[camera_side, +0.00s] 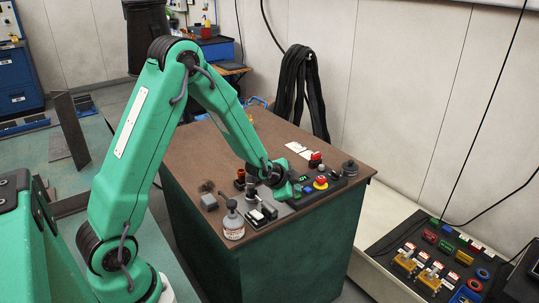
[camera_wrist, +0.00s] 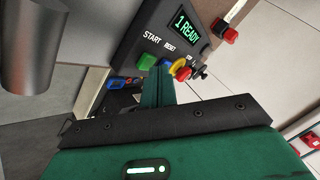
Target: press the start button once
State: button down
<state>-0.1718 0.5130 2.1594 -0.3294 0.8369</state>
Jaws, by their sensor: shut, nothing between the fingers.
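The green START button (camera_wrist: 147,61) sits on the dark control box (camera_wrist: 140,40), under its label in the wrist view. The box's display (camera_wrist: 187,30) reads "1 READY". A blue RESET button (camera_wrist: 169,60) lies right of START. My gripper (camera_wrist: 159,76) is shut and empty; its green fingers end just below and right of START, close to RESET. I cannot tell how much gap is left to the box. In the side view my gripper (camera_side: 291,189) is at the left end of the control box (camera_side: 342,184), and START cannot be made out there.
A red and yellow emergency stop (camera_side: 320,182) is on the box and shows in the wrist view (camera_wrist: 181,69). A red switch (camera_side: 315,158) is behind. A white-labelled bottle (camera_side: 233,224) and small tools stand left on the brown bench top (camera_side: 200,160). The bench's middle is clear.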

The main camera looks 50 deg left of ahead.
jog(key=shift+f, duration=0.45)
dwell(0.6)
jog(key=shift+r, duration=0.9)
notch_tip(320, 180, up, 5)
dwell(1.0)
jog(key=shift+r, duration=0.1)
dwell(0.5)
